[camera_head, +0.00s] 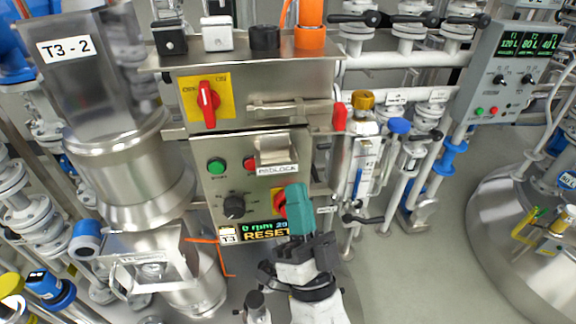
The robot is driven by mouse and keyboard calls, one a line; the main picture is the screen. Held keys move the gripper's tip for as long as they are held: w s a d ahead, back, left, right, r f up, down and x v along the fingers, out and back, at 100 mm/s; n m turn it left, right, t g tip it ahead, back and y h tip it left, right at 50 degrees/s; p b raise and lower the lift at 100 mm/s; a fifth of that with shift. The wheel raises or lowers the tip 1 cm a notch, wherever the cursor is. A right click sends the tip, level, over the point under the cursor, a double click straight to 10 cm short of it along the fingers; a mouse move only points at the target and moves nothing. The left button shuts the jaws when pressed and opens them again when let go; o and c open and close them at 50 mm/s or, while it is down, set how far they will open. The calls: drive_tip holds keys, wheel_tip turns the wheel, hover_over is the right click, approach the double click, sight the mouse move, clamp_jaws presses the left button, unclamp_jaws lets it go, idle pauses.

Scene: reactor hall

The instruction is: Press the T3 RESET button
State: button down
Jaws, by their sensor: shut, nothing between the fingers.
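The T3 control panel (216,190) is a grey metal box in the middle of the view. A red button on a yellow plate (279,204) sits above the display, partly hidden by my gripper. My gripper (295,193) has teal fingers, shut and empty, pointing up in front of the panel's lower right. I cannot tell whether they touch it. They cover the display's right end.
The panel also has a green button (217,166), a black dial (233,206) and a PADLOCK-labelled cover (274,150) partly over a red button. A red rotary switch (208,101) is above. Pipes and valves crowd both sides; open floor (400,270) lies right.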

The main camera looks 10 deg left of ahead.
drive_tip(key=shift+w+a+b, duration=0.25)
drive_tip(key=shift+w+b, duration=0.2)
drive_tip(key=shift+w, duration=0.5)
drive_tip(key=shift+w+a+b, duration=0.25)
drive_tip(key=shift+w+b, duration=0.15)
drive_tip(key=shift+w, duration=0.5)
drive_tip(key=shift+w, duration=0.15)
idle(0.6)
drive_tip(key=shift+w+a, duration=0.1)
drive_tip(key=shift+w, duration=0.15)
drive_tip(key=shift+w+a+b, duration=0.1)
drive_tip(key=shift+w+b, duration=0.25)
drive_tip(key=shift+b, duration=0.2)
idle(0.4)
drive_tip(key=shift+s, duration=0.1)
drive_tip(key=shift+s+d+p, duration=0.2)
drive_tip(key=shift+s+p, duration=0.25)
drive_tip(key=shift+s, duration=0.25)
